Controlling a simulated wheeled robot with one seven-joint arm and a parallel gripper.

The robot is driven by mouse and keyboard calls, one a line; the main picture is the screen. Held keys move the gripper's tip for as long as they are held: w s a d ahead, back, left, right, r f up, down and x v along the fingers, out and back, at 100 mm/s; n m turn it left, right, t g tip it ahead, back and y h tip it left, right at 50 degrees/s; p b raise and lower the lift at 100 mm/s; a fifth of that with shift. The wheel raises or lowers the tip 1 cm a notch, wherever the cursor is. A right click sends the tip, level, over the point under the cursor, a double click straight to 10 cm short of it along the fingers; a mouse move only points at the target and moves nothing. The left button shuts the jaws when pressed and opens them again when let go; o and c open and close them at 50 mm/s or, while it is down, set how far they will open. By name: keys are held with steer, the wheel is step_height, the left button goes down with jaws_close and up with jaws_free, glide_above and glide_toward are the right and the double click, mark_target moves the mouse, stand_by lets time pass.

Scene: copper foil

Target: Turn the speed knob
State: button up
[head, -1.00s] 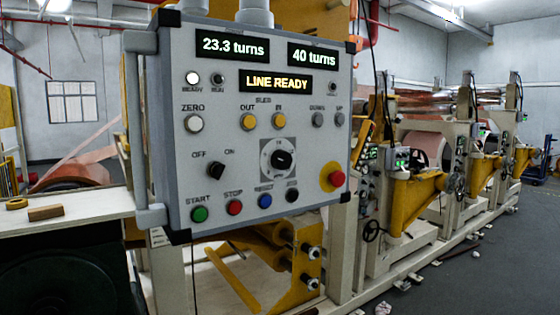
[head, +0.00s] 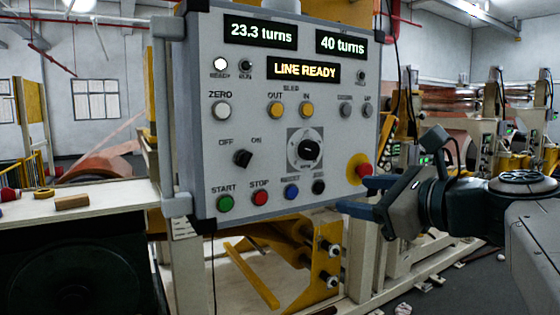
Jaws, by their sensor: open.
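The speed knob (head: 309,151) is a black round knob on a square grey dial plate, right of centre on the grey control panel (head: 207,118). My gripper (head: 356,195) has two blue fingers and comes in from the right. It is open and empty, in front of the panel's lower right part, below and to the right of the knob. The fingers show just under the red emergency button (head: 362,171). I cannot tell whether they touch the panel. The displays (head: 260,33) read 23.3 turns, 40 turns and LINE READY.
Left of the knob is a black OFF/ON switch (head: 243,158). Below sit a green START button (head: 225,203), a red STOP button (head: 260,198) and a blue button (head: 291,191). A bench (head: 100,208) with a wooden block (head: 72,202) stands at left.

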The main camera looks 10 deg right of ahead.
step_height(320, 180, up, 4)
steer(key=d+m+t, duration=0.2)
steer(key=p, duration=0.2)
glide_toward(313, 151)
steer(key=x, duration=0.8)
steer(key=shift+s, duration=0.1)
steer(key=c, duration=1)
